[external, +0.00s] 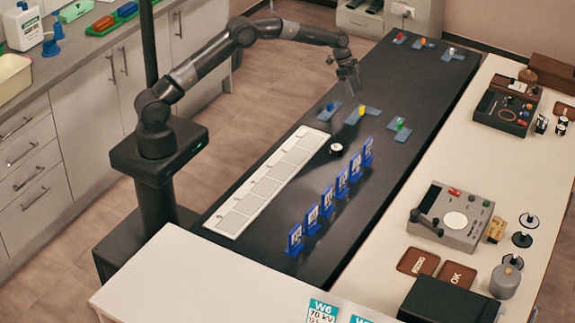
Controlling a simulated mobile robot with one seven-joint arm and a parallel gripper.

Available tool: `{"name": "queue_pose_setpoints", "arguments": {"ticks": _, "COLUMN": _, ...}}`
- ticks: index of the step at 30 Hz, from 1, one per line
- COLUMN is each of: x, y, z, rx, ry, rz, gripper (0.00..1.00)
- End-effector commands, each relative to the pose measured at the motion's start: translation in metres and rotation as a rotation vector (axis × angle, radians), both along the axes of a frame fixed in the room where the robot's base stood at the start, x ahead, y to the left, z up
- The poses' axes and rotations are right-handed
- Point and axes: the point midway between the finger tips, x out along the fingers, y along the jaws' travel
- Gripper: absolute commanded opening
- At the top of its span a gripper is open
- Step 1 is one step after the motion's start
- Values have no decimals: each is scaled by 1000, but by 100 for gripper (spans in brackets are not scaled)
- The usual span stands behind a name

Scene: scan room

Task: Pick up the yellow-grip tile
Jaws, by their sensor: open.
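The yellow-grip tile (352,119) is a flat blue-grey piece with an upright yellow grip, lying on the dark table. It is the middle one of a near group of three tiles. My gripper (351,91) hangs above and slightly behind it in the picture, pointing down. The gripper is open, with nothing seen between its fingers, and it appears apart from the tile. The blue-grip tile (329,108) lies to its left and the green-grip tile (400,125) to its right.
Three more tiles, including a red-grip one (399,38), lie at the table's far end. A white panelled strip (268,184), a round dial (336,149) and a row of blue stands (327,200) occupy the nearer table (385,195). The dark surface beyond the near tiles is clear.

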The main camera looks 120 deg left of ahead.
Motion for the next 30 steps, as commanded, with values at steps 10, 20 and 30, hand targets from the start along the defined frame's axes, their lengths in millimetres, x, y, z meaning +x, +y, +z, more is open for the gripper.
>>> {"name": "queue_pose_setpoints", "arguments": {"ticks": 10, "x": 15, "y": 0, "z": -34, "rx": 0, "ry": 1, "rz": 0, "gripper": 53}}
{"name": "queue_pose_setpoints", "arguments": {"ticks": 20, "x": 32, "y": 2, "z": -71, "rx": 1, "ry": 0, "rz": -1, "gripper": 53}}
{"name": "queue_pose_setpoints", "arguments": {"ticks": 30, "x": 32, "y": 2, "z": -71, "rx": 1, "ry": 0, "rz": -1, "gripper": 41}}
